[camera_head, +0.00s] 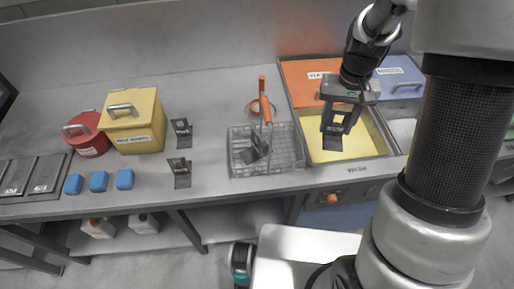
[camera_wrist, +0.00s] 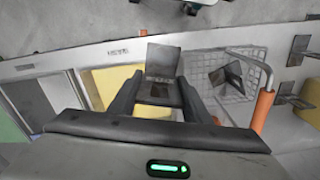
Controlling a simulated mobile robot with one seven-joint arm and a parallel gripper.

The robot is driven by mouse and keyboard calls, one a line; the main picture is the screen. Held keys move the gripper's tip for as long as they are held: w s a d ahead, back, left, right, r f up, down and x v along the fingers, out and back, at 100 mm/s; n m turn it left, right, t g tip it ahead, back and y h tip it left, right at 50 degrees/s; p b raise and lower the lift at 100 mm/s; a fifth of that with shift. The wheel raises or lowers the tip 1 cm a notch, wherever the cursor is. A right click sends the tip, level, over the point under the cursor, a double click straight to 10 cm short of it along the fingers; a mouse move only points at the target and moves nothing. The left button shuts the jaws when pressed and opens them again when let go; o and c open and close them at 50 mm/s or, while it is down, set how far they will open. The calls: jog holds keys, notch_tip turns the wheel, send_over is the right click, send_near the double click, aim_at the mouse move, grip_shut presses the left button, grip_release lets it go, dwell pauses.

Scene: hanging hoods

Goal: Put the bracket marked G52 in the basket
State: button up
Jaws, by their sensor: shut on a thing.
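My gripper (camera_head: 340,124) is shut on a dark grey L-shaped bracket (camera_head: 333,143), above the yellow interior of the wash sink. In the wrist view, my gripper (camera_wrist: 158,92) has its fingers on either side of this bracket (camera_wrist: 163,60); a small marking on it is not readable. Two more brackets, a rear one (camera_head: 182,128) and a front one (camera_head: 181,172), stand on the counter left of the basket. Their marks are too small to read.
A yellow box (camera_head: 133,124), a red pot (camera_head: 88,135) and blue blocks (camera_head: 99,181) are at left. Counter between brackets and basket is clear.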

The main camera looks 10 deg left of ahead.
jog(key=shift+w+d+f+b, duration=0.1)
jog(key=shift+w+f+b, duration=0.05)
jog(key=shift+f+b, duration=0.45)
jog(key=shift+w+f+b, duration=0.15)
jog(key=shift+f+b, duration=0.3)
jog(key=shift+f, duration=0.15)
jog(key=shift+s+r+b, duration=0.1)
jog(key=shift+b, duration=0.8)
jog(key=b, duration=0.3)
jog(key=shift+w, duration=0.35)
jog(key=shift+b, duration=0.55)
jog(key=w+a+m+p, duration=0.1)
jog(key=w+a+m, duration=0.3)
jog(key=a+m, duration=0.95)
jog(key=m, duration=0.2)
send_over(282, 150)
jog(key=shift+n, duration=0.25)
notch_tip(282, 150, down, 11)
jog(key=shift+r+b, duration=0.1)
jog(key=shift+b, duration=0.25)
jog(key=shift+f+b, duration=0.3)
jog(key=shift+f, duration=0.3)
